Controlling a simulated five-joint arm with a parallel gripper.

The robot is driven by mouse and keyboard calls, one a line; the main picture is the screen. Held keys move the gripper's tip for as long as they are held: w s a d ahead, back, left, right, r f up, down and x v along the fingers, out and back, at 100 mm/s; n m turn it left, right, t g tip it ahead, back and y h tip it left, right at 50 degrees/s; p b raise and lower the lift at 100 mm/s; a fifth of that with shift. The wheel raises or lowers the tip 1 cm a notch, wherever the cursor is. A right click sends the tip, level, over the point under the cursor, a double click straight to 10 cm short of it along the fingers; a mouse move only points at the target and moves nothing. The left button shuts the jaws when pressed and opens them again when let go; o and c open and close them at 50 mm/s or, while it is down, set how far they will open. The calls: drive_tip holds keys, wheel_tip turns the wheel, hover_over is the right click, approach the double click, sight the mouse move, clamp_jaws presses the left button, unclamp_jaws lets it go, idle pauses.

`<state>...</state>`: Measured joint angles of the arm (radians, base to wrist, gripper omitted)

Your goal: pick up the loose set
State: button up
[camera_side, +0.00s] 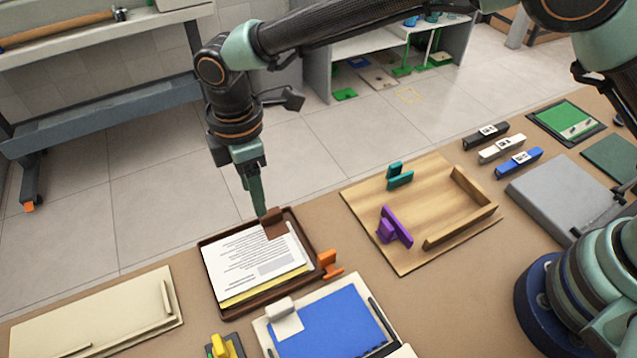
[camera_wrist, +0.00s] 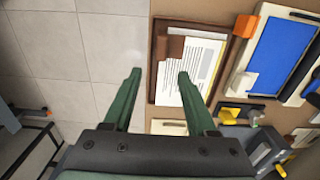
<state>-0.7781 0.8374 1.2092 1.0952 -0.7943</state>
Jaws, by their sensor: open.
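A loose set of printed white sheets (camera_side: 255,262) lies in a brown tray (camera_side: 204,270), with a yellow sheet (camera_side: 262,288) showing beneath its front edge. A brown block-like piece (camera_side: 273,223) sits at the set's far edge. In the wrist view, the set (camera_wrist: 203,62), brown piece (camera_wrist: 175,47) and tray (camera_wrist: 153,80) appear beyond the fingers. My gripper (camera_side: 261,212) points down by the brown piece in the side view; I cannot tell whether it touches. In the wrist view, my gripper (camera_wrist: 159,75) is open, with nothing between its fingertips.
An orange clip (camera_side: 329,264) stands at the tray's right edge. A blue-covered board (camera_side: 335,318) with a white clip (camera_side: 284,317) lies in front. A wooden board (camera_side: 425,190) with teal and purple pieces is to the right. A cream board (camera_side: 95,318) lies left.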

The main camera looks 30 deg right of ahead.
sight(258, 253)
drive_tip(key=shift+d+f, duration=0.2)
drive_tip(key=shift+f, duration=1.3)
drive_tip(key=shift+d+f, duration=0.15)
drive_tip(key=shift+f, duration=1.35)
drive_tip(key=shift+c, duration=0.3)
clamp_jaws()
